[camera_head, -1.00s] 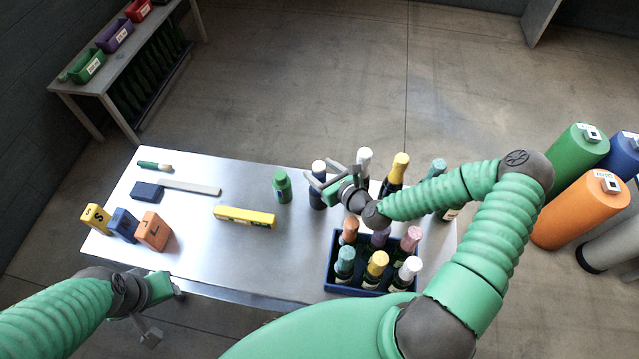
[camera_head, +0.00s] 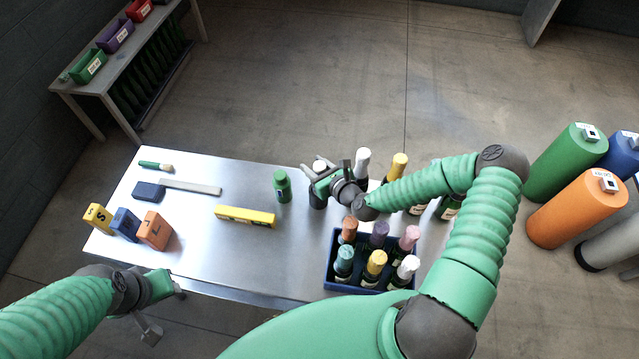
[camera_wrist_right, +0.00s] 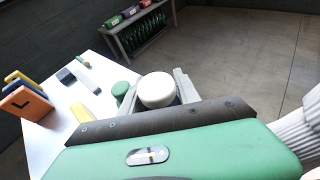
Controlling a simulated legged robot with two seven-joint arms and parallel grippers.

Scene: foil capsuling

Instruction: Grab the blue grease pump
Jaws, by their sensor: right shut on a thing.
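The blue grease pump (camera_head: 317,200) is a dark blue bottle with a white cap. It stands upright at the table's far edge, partly hidden by my right gripper. My right gripper (camera_head: 319,178) is shut on it near the top, with a finger on either side. In the right wrist view the white cap (camera_wrist_right: 157,88) sits between the two fingers (camera_wrist_right: 157,95), and the body below is hidden. My left gripper (camera_head: 160,312) is open and empty beyond the table's near left edge.
A green bottle (camera_head: 282,187) stands just left of the pump. Several foil-topped bottles (camera_head: 362,163) stand to its right. A blue crate (camera_head: 340,288) of bottles is nearer me. A yellow box (camera_head: 245,217) and lettered blocks (camera_head: 153,231) lie left.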

